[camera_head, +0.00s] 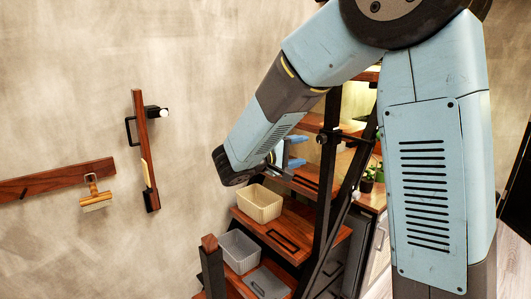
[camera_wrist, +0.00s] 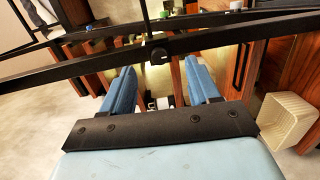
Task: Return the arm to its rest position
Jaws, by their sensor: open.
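My gripper (camera_wrist: 162,78) shows in the wrist view as two blue fingers standing well apart, with nothing held between them. In the head view, my gripper (camera_head: 291,152) is partly hidden behind my light blue arm, beside the wooden stair shelving. My arm reaches out and down from the upper right, bent at a dark joint. In the wrist view, a black rail (camera_wrist: 90,66) crosses just beyond the fingertips; I cannot tell whether they touch.
A cream basket (camera_head: 260,205) stands on a wooden step below my gripper, with a grey basket (camera_head: 238,252) lower down. A black post (camera_head: 326,170) rises close to my arm. A rail with a hanging brush (camera_head: 95,201) is on the wall.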

